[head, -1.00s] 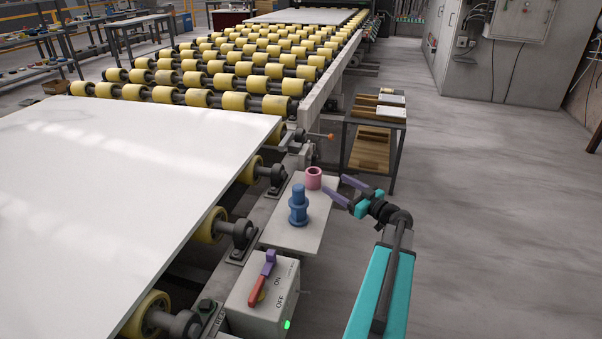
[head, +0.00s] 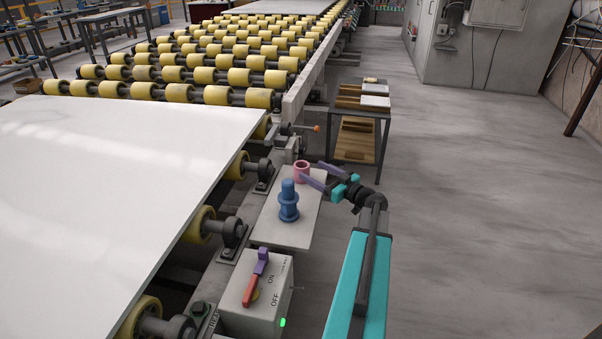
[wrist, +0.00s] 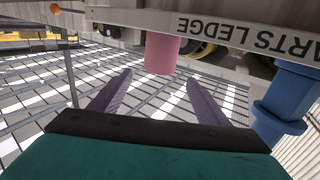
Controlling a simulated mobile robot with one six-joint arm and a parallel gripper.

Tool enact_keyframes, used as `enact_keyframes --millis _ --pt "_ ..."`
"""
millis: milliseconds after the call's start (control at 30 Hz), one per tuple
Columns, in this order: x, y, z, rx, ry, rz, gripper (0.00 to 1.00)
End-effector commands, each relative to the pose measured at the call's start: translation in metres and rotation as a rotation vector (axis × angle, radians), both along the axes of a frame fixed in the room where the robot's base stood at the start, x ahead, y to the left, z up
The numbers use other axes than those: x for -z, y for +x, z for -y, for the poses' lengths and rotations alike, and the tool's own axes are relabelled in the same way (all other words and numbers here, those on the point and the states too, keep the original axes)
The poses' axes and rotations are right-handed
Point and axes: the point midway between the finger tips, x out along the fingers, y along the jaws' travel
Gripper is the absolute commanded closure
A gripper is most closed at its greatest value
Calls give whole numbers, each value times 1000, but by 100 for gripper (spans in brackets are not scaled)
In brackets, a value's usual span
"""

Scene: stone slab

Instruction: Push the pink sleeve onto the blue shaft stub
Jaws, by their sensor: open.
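The pink sleeve (head: 301,172) stands upright on the far end of the pale ledge (head: 272,228), with its open top showing. The blue shaft stub (head: 288,203) stands upright nearer on the same ledge, with a wide collar low on it. My gripper (head: 309,170) is open with its purple fingers at the sleeve's right side. In the wrist view, the sleeve (wrist: 161,53) lies ahead, in line with the gap between my open fingers (wrist: 160,78). I cannot tell whether the fingertips reach around it. The stub (wrist: 287,95) shows at the right there, outside the fingers.
A white slab (head: 110,190) on yellow rollers fills the left. A switch box (head: 255,295) with a red and purple handle stands at the ledge's near end. A small shelf cart (head: 358,125) stands beyond the gripper. The floor at the right is clear.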

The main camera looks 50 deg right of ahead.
Motion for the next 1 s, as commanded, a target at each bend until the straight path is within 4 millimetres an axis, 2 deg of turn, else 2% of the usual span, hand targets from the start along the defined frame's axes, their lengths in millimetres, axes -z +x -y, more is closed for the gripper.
enact_keyframes --millis 200,400,867,1000 --pt "0 34 0 -2 -1 0 30" --pt "0 55 0 -1 -1 0 30" --pt "0 61 -1 -2 0 0 30" --pt "1 69 -1 -4 0 0 30"
